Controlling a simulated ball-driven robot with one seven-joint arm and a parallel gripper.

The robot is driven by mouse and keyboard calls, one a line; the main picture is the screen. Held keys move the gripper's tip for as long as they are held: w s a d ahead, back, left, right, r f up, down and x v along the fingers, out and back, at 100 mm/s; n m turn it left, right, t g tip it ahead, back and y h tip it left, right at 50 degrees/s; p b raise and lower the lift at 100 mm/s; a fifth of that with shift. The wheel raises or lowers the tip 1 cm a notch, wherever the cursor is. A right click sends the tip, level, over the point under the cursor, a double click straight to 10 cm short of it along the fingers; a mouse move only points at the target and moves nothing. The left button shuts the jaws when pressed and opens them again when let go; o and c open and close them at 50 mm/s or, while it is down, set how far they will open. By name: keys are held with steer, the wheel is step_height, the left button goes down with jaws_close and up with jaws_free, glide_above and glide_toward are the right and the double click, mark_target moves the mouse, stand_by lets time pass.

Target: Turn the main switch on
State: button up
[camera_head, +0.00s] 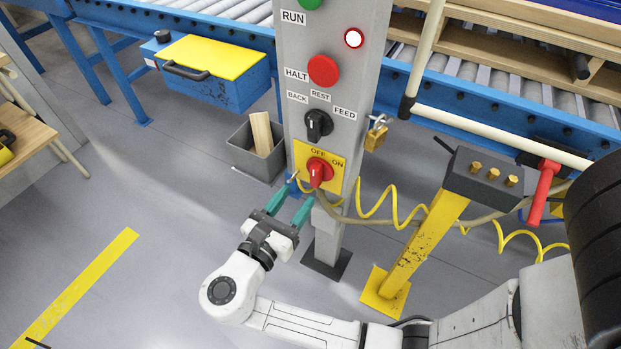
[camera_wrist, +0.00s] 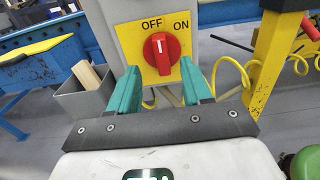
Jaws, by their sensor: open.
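The main switch is a red rotary knob (camera_head: 319,172) on a yellow plate (camera_head: 335,178) marked OFF and ON, low on a grey control post (camera_head: 320,130). In the wrist view the red knob (camera_wrist: 162,52) shows a white mark at its top, pointing up towards OFF; ON is to the right. My gripper (camera_head: 296,196) is open, its two teal fingers below and in front of the knob. In the wrist view my gripper (camera_wrist: 161,70) has its fingertips spread to either side of the knob's lower part. I see nothing between the fingers, and contact cannot be told.
Above the switch are a black selector (camera_head: 318,124), a red HALT button (camera_head: 323,70) and a lit white lamp (camera_head: 353,38). A brass padlock (camera_head: 376,137) hangs at the post's right side. A coiled yellow hose (camera_head: 400,200) and yellow stand (camera_head: 425,240) are to the right. A grey bin (camera_head: 255,160) is left.

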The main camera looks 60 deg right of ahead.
mark_target(313, 174)
steer(key=d, duration=0.7)
steer(key=shift+w+d, duration=0.1)
steer(key=shift+d, duration=0.05)
jaws_close()
